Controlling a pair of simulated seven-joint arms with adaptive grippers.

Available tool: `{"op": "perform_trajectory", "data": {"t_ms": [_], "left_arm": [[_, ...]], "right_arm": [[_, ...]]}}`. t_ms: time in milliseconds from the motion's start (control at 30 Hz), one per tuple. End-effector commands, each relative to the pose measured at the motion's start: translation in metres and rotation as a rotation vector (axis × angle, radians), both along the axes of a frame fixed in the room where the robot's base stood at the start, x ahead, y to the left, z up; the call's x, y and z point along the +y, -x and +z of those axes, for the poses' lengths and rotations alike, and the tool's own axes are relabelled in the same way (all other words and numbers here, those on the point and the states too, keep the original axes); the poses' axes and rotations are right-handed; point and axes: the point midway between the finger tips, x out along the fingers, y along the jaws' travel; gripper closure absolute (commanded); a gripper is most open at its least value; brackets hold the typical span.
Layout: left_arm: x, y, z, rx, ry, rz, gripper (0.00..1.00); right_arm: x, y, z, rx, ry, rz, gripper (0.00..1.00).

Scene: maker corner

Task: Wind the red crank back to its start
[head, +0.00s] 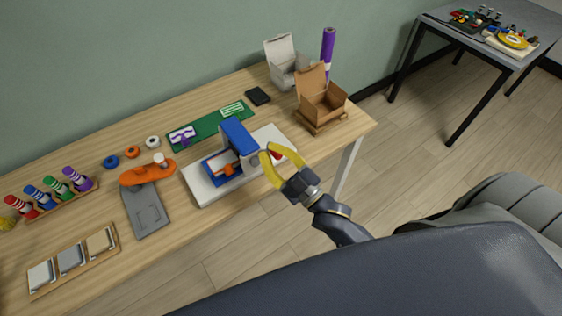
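The red crank (275,155) shows only as a small red patch at the right side of a press-like device with a blue frame (238,137) and a white base (203,190). An orange part (228,170) sits inside the frame. My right gripper (266,150) has its yellow fingers at the crank, one on each side of the red patch in the picture. My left gripper is out of view.
An orange tool (148,174) and a grey plate (147,212) lie left of the device. A green mat (208,124) lies behind it. An open cardboard box (322,105) stands right of it. Spools (131,152) and a bottle rack (62,203) are farther left.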

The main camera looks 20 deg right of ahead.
Motion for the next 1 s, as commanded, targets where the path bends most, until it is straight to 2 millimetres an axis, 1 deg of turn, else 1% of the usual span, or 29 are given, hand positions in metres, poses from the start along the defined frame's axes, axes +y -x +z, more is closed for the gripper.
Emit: {"op": "perform_trajectory", "data": {"t_ms": [33, 100, 200, 400, 600, 1000], "left_arm": [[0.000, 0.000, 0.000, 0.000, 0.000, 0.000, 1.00], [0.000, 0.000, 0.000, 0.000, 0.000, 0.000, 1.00], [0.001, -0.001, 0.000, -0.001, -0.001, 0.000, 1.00], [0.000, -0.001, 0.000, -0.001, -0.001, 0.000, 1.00], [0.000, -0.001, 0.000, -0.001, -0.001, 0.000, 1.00], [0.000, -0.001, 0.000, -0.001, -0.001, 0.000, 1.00]], "right_arm": [[0.003, -0.007, 0.004, -0.003, -0.001, 0.000, 1.00], [-0.002, -0.007, -0.008, 0.005, 0.003, 0.000, 1.00], [-0.008, -0.008, -0.018, 0.003, 0.000, 0.001, 1.00], [-0.015, -0.010, -0.029, 0.001, 0.001, 0.000, 1.00], [-0.017, -0.010, -0.033, 0.001, 0.000, 0.001, 1.00], [-0.016, -0.010, -0.034, 0.002, -0.008, 0.003, 1.00]]}}
